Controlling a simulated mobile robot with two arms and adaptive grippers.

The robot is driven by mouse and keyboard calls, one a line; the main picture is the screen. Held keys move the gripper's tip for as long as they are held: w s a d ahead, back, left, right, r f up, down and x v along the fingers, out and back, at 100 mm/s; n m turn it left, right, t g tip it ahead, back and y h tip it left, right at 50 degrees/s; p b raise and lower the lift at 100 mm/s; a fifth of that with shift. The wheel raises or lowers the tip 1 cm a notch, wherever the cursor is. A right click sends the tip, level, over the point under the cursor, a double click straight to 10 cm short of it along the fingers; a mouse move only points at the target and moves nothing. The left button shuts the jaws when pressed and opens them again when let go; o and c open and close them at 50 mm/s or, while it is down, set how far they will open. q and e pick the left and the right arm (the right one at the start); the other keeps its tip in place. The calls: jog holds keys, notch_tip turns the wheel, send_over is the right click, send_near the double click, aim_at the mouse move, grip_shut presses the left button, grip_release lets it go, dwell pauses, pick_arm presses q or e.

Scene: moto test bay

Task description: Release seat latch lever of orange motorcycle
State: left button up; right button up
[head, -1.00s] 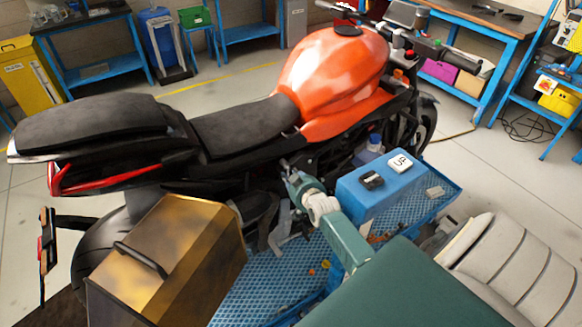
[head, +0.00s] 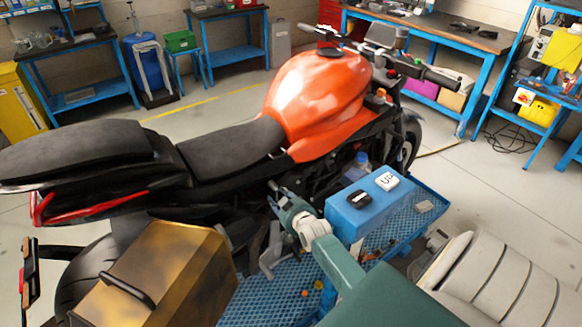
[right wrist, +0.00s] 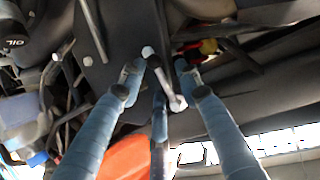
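The orange motorcycle (head: 318,92) stands across the head view, with its black seat (head: 232,146) left of the tank. My right gripper (head: 276,192) is at the motorcycle's near side, below the seat. In the right wrist view, the fingers of my right gripper (right wrist: 158,66) are spread apart. A pale metal lever with a rounded end (right wrist: 167,83) shows between them, close to the fingertips; I cannot tell whether they touch it. It looks like the seat latch lever. In the head view I cannot make the lever out. My left gripper is not in view.
A gold-brown side case (head: 165,270) is left of my right arm. A pale ribbed seat (head: 500,275) is at right. Open floor (head: 215,95) lies behind the motorcycle.

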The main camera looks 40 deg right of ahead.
jog(key=s+a, duration=0.2)
jog(key=s, duration=0.5)
jog(key=s+a+r, duration=0.1)
jog(key=s+a, duration=0.1)
jog(key=s, duration=0.5)
jog(key=shift+s+a+r, duration=0.3)
jog(key=shift+s, duration=0.1)
